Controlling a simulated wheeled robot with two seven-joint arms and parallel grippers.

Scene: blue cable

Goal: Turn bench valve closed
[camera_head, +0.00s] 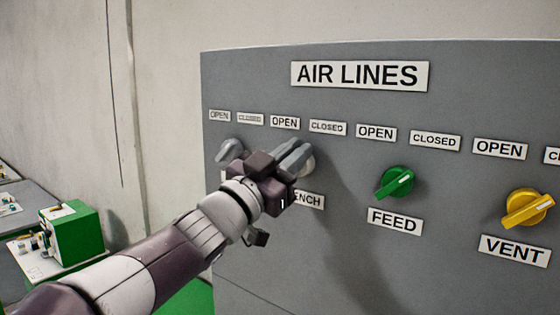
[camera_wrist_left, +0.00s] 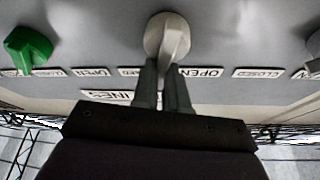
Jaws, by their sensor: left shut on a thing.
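The bench valve is a pale grey-white round knob (camera_head: 309,163) with a raised handle, on the grey AIR LINES panel. My left gripper (camera_head: 296,155) is in front of it and hides most of it, and the start of its label, which shows only "ENCH" (camera_head: 309,200). OPEN (camera_head: 285,123) and CLOSED (camera_head: 328,127) plates sit above it. In the left wrist view the valve (camera_wrist_left: 167,35) is at top centre, and its handle runs down between the two fingers of my left gripper (camera_wrist_left: 163,72), which is shut on it. My right gripper is not in view.
A grey knob (camera_head: 230,150) is left of the bench valve. The green FEED knob (camera_head: 395,182) and yellow VENT knob (camera_head: 528,208) are to its right. A green machine (camera_head: 75,235) stands at the lower left. The panel face below the labels is clear.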

